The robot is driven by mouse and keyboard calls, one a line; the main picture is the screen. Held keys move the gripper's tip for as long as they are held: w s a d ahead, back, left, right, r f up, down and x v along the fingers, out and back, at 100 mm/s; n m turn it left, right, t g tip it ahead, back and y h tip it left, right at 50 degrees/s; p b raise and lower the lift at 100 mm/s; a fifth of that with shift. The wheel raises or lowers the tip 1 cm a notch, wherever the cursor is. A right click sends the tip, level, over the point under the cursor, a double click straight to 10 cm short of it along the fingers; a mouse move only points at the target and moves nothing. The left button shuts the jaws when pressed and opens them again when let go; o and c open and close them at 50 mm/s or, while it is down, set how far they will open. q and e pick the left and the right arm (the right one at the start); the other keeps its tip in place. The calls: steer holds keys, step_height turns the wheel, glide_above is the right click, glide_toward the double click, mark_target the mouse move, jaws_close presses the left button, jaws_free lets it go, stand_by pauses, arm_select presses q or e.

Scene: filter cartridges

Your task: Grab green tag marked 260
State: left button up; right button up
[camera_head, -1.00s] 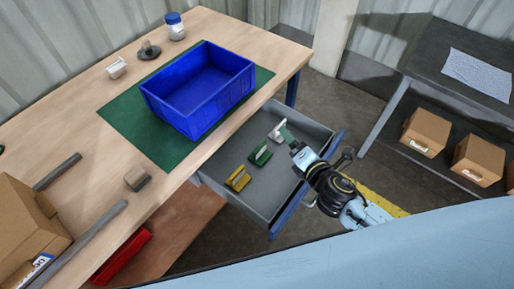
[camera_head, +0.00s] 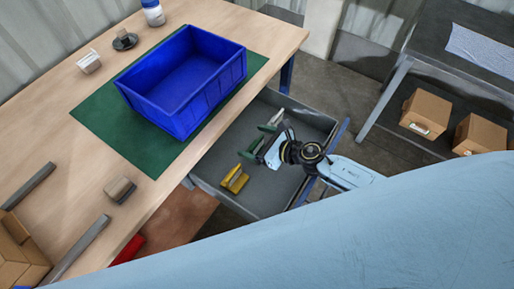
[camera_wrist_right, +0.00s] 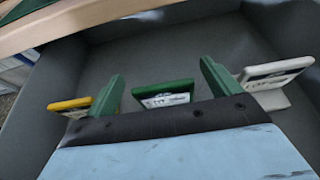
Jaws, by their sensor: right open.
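The green tag (camera_wrist_right: 163,92) stands in the open drawer, with a white label whose marking I cannot read for sure. In the right wrist view it is between the two green fingers of my right gripper (camera_wrist_right: 163,85), which is open, with a gap on each side. In the head view my right gripper (camera_head: 259,143) is low over the drawer and partly hides the green tag. A yellow tag (camera_head: 235,180) stands on the near side and a white tag (camera_wrist_right: 272,76) on the other side. My left gripper is not in view.
The grey drawer (camera_head: 225,150) is pulled out beneath the wooden table (camera_head: 60,120). A blue bin (camera_head: 185,80) stands on a green mat (camera_head: 95,110) above it. The drawer walls and the table edge lie close around my right gripper.

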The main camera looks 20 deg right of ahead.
steer(key=shift+x, duration=0.9)
steer(key=shift+d, duration=0.1)
steer(key=shift+c, duration=0.4)
steer(key=c, duration=1)
steer(key=shift+r, duration=0.15)
